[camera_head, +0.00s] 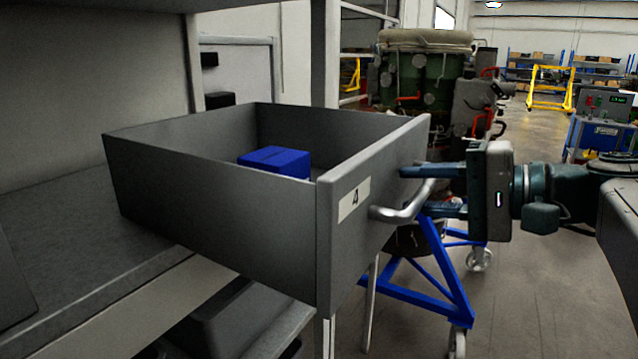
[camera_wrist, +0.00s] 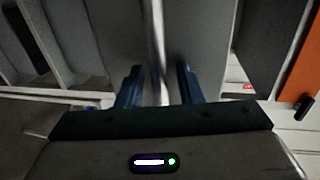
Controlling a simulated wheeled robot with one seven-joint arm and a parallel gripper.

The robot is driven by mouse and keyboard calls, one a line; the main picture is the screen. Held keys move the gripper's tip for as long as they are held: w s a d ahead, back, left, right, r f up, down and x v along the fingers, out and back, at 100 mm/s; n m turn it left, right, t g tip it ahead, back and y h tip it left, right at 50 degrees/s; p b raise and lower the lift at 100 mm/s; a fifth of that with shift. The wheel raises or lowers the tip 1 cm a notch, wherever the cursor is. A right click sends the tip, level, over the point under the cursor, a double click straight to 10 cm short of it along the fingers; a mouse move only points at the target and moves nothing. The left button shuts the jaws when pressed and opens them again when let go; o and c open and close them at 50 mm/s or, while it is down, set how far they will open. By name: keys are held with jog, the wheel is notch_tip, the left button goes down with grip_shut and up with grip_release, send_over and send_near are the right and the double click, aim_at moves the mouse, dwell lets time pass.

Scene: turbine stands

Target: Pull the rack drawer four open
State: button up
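The grey drawer (camera_head: 200,190) labelled 4 stands far out from the rack in the head view. Its front panel (camera_head: 365,190) faces right, and a bent metal handle (camera_head: 400,212) is fixed to it. My gripper (camera_head: 415,190) is at the handle, with one finger above and one below. In the wrist view the handle bar (camera_wrist: 157,45) runs between the two blue fingers of my gripper (camera_wrist: 160,85), with gaps on both sides. The fingers are open and do not appear to clamp the bar. A blue box (camera_head: 275,161) lies inside the drawer.
The rack shelf (camera_head: 75,240) is left of and below the drawer. A dark bin (camera_head: 245,320) sits lower down. A turbine (camera_head: 425,75) on a blue wheeled stand (camera_head: 445,285) is behind my gripper. Open floor (camera_head: 560,290) lies to the right.

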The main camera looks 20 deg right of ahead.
jog(key=shift+s+d, duration=0.1)
jog(key=v, duration=1.3)
jog(key=shift+s+b, duration=0.25)
jog(key=shift+b, duration=0.05)
jog(key=shift+d+r, duration=0.1)
jog(key=shift+r, duration=0.05)
